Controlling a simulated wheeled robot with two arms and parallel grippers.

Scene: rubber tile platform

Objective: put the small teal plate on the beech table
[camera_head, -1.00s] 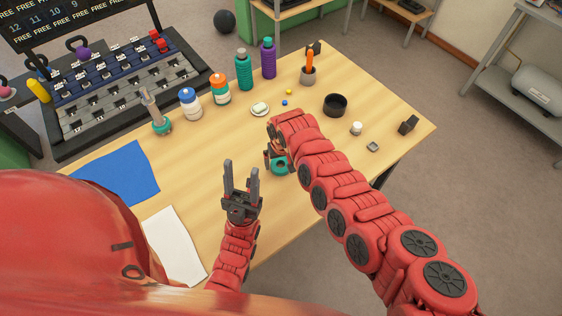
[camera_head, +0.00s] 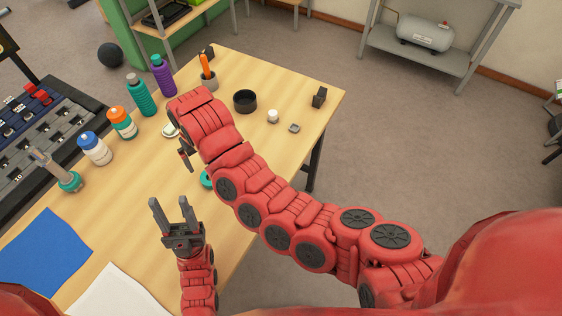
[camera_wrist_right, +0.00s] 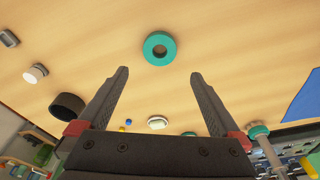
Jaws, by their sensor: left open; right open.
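The small teal plate (camera_wrist_right: 160,48), a ring with a central hole, lies flat on the beech table (camera_wrist_right: 225,25). In the head view the plate (camera_head: 206,180) is mostly hidden behind my right arm. My right gripper (camera_wrist_right: 159,74) is open and empty, with the plate beyond its fingertips. In the head view one dark finger of it shows beside the plate. My left gripper (camera_head: 173,203) is open and empty over the near side of the table, left of the plate.
A grey handle with a teal base (camera_head: 70,182), white-blue (camera_head: 95,149) and orange-capped (camera_head: 122,123) bottles, and teal (camera_head: 141,96) and purple (camera_head: 162,76) bottles line the table's left side. A black bowl (camera_head: 245,101) stands toward the back. Blue (camera_head: 42,252) and white sheets lie front left.

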